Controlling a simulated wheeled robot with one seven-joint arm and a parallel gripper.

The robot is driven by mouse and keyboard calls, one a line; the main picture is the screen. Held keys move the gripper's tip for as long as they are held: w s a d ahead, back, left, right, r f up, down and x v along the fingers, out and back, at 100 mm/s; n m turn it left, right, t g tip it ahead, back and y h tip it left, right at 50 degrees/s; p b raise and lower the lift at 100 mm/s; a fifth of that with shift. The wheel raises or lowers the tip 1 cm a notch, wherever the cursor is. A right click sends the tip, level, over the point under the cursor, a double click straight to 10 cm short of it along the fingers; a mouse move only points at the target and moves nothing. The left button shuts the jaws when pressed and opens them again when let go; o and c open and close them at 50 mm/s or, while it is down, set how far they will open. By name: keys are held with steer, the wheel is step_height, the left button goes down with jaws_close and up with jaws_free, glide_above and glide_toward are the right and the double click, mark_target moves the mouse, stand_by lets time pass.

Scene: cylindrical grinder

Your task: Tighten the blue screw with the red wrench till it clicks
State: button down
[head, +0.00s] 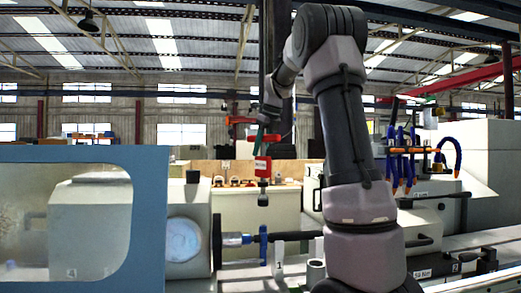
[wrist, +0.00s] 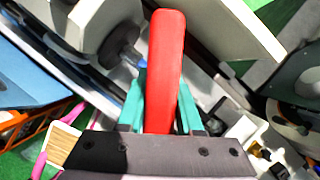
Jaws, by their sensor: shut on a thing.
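My gripper (wrist: 160,95) is shut on the red wrench (wrist: 166,60), with its teal fingers on both sides of the red part. In the head view the wrench (head: 262,163) hangs upright below my gripper (head: 261,138), with a red labelled block and a dark and grey tip pointing down. A blue upright piece (head: 263,243), perhaps the blue screw or its clamp, sits on the grinder's shaft below the wrench. A clear gap separates the tip from it. In the wrist view the wrench's lower end is hidden.
The blue-framed machine door (head: 150,215) stands at left, beside the round workhead (head: 184,240). A dark bar (head: 295,236) runs right from the blue piece. Blue hoses with orange fittings (head: 408,150) rise at right.

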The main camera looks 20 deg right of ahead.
mark_target(263, 176)
steer(key=shift+f, duration=4.55)
steer(key=shift+s+d+f+m+h, duration=0.15)
steer(key=shift+m+h, duration=0.15)
steer(key=shift+m, duration=0.5)
steer(key=shift+w+f+m+h, duration=0.15)
steer(key=shift+m+h, duration=0.15)
steer(key=shift+m, duration=0.5)
steer(key=shift+s+d+m+h, duration=0.15)
steer(key=shift+m+h, duration=0.25)
steer(key=shift+m, duration=0.6)
steer(key=shift+d+m+h, duration=0.1)
steer(key=shift+m+h, duration=0.3)
steer(key=shift+m, duration=0.6)
steer(key=shift+f+m, duration=0.15)
steer(key=shift+m, duration=0.35)
